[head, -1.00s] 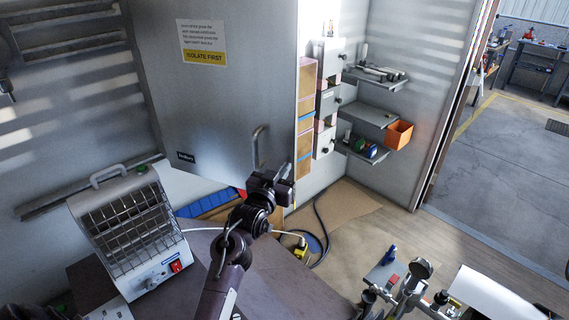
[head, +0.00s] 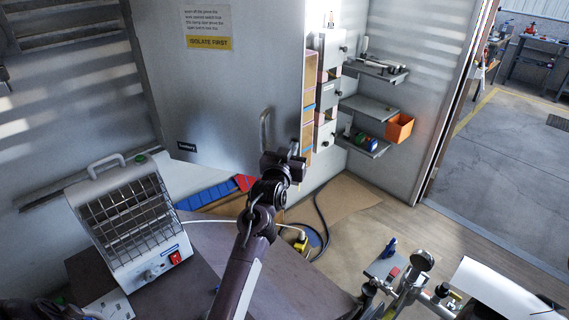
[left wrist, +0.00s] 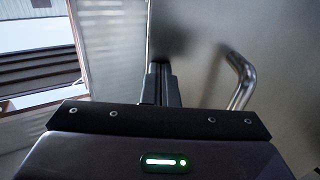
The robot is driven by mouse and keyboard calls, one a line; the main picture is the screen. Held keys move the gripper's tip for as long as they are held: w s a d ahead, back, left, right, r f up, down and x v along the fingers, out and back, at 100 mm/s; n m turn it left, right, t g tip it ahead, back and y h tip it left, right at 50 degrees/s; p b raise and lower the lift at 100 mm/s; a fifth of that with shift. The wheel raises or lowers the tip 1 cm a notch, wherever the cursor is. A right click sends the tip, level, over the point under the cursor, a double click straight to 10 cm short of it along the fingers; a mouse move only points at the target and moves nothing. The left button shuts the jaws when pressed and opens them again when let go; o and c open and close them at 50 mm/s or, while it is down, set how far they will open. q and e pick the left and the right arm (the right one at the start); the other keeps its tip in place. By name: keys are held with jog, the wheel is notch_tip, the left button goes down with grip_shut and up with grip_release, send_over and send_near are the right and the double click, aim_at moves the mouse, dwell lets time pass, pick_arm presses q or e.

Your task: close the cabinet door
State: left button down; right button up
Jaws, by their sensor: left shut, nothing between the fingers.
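The cabinet door (head: 215,100) is a grey metal panel with a yellow-and-white "ISOLATE FIRST" label. It stands open, with blue and red bins visible below its lower edge. Its bar handle (head: 265,130) is near the free right edge. My left gripper (head: 297,154) is shut and empty, just below and right of the handle, by the door's free edge. In the left wrist view the shut fingers (left wrist: 160,82) point at the door near that edge, with the handle (left wrist: 240,80) to their right. Contact with the door cannot be told. My right gripper is out of view.
A caged heater (head: 125,220) stands on a dark bench (head: 200,275) at lower left. Blue bins (head: 208,195) lie below the door. Shelves (head: 370,108) with an orange bin (head: 399,128) are on the wall at right. A gauge (head: 421,260) with pipework is at lower right.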

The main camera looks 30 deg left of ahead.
pick_arm(q)
jog(key=w+a+n+y+b, duration=0.1)
jog(key=w+a+b, duration=0.2)
jog(key=w+b, duration=0.4)
jog(key=w+a+n+y+b, duration=0.1)
jog(key=w+a+y+b, duration=0.1)
jog(key=w+b, duration=0.5)
jog(key=w+a, duration=0.1)
jog(key=w, duration=0.4)
jog(key=shift+g, duration=0.4)
jog(key=shift+w, duration=0.1)
jog(key=shift+d, duration=0.1)
